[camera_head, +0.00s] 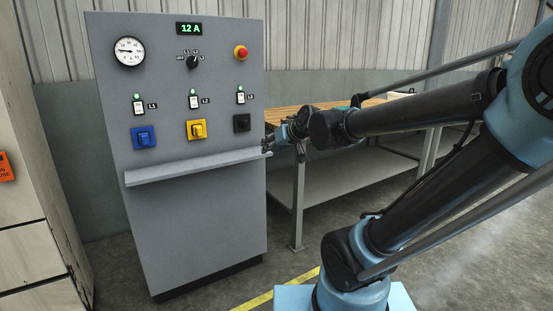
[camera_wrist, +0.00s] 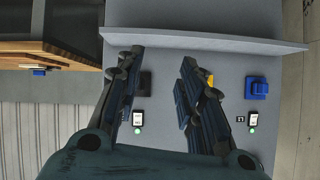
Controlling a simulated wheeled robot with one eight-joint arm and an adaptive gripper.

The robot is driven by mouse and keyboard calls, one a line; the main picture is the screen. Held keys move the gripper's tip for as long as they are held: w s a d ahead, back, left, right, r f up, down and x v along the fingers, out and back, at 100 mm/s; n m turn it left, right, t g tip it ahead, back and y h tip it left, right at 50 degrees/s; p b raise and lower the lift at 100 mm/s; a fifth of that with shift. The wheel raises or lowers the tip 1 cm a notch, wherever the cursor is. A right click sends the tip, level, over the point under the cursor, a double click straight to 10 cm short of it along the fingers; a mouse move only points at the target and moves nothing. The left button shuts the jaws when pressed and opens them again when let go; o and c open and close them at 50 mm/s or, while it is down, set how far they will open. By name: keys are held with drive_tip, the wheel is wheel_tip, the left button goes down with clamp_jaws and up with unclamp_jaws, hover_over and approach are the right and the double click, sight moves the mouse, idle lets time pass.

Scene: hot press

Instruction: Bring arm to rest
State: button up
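My gripper (camera_wrist: 162,58) is open in the wrist view, its two dark fingers apart with nothing between them. In the head view my gripper (camera_head: 272,145) is small and partly hidden, at the right edge of the grey control cabinet (camera_head: 200,220), near the end of its ledge (camera_head: 195,165). I cannot tell whether it touches the cabinet. My arm reaches from the lower right up and across to the cabinet. In the wrist view the cabinet face shows upside down behind the fingers, with the black knob (camera_wrist: 145,84), the partly hidden yellow knob (camera_wrist: 211,80) and the blue knob (camera_wrist: 257,88).
The cabinet carries a gauge (camera_head: 129,52), a display (camera_head: 189,28) reading 12 A, a selector (camera_head: 193,61), a red button (camera_head: 241,52) and three switches with lit green lamps. A wood-topped table (camera_head: 297,180) stands close behind my arm. Floor at lower right looks clear.

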drive_tip(key=s+d+f+m+g+h, duration=0.4)
drive_tip(key=s+d+f+g+h, duration=0.2)
drive_tip(key=s+d+f, duration=1.2)
drive_tip(key=s+d+g, duration=0.1)
drive_tip(key=s+d, duration=0.1)
drive_tip(key=s, duration=0.2)
drive_tip(key=shift+d+f, duration=0.3)
drive_tip(key=shift+f, duration=0.05)
drive_tip(key=shift+w+f+g, duration=0.2)
drive_tip(key=shift+w+g, duration=0.1)
drive_tip(key=shift+w, duration=0.1)
drive_tip(key=shift+a, duration=0.1)
